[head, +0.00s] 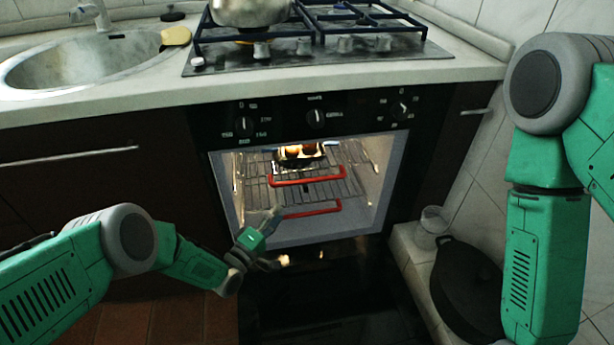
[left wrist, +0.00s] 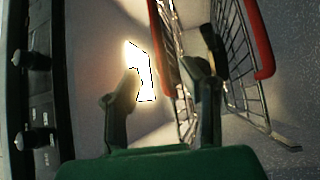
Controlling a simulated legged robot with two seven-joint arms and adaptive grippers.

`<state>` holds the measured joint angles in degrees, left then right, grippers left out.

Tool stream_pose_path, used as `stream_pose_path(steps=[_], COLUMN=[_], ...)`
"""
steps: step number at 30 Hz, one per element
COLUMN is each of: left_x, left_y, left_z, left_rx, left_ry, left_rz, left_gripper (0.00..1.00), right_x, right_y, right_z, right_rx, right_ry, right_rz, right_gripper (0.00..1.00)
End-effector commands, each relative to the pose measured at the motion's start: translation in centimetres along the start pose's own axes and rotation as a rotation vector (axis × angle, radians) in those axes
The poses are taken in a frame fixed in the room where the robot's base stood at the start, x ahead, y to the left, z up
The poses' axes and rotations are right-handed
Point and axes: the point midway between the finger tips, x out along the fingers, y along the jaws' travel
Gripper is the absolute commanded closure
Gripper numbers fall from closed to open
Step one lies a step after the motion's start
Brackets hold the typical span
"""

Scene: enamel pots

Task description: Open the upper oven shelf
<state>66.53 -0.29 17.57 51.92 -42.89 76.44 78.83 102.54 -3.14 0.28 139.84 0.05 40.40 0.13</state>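The oven (head: 395,150) is open, its door folded down and its inside lit. The upper shelf (head: 245,165) is a wire rack with a red front handle (head: 308,177); in the left wrist view this handle (left wrist: 163,55) shows between my fingers. The lower shelf has its own red handle (head: 313,211), large at the right of the left wrist view (left wrist: 256,40). My left gripper (head: 270,240) is open and empty before the oven's left side; its fingers (left wrist: 168,72) show apart. Contact with the handle cannot be told. My right gripper is out of view.
A pan with food (head: 300,155) is inside the oven on the upper shelf. The hob (head: 320,50) with a pot (head: 248,10) is above. The lowered door (head: 330,305) spans the front.

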Motion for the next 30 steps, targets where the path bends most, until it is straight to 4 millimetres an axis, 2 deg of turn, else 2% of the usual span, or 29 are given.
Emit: stream_pose_path(steps=[5, 8, 18, 21, 30], left_x=[1.4, 3.0, 10.3, 11.8, 14.0], left_y=[0.1, 0.1, -0.2, -0.2, 0.2], left_z=[0.0, 0.0, 0.1, 0.0, -0.1], left_rx=[-0.007, -0.005, -0.004, -0.005, -0.005], left_ry=[-0.002, -0.001, -0.001, 0.0, 0.0], left_rz=[0.015, 0.016, 0.016, 0.014, 0.011], left_gripper=[0.66, 0.66, 0.66, 0.66, 0.66], right_x=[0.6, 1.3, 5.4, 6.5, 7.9], right_y=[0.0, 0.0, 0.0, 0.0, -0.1], right_z=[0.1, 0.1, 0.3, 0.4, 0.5], right_rx=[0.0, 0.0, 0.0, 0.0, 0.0], right_ry=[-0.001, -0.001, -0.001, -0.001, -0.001], right_rz=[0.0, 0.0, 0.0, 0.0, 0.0], right_gripper=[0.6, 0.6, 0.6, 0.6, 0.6])
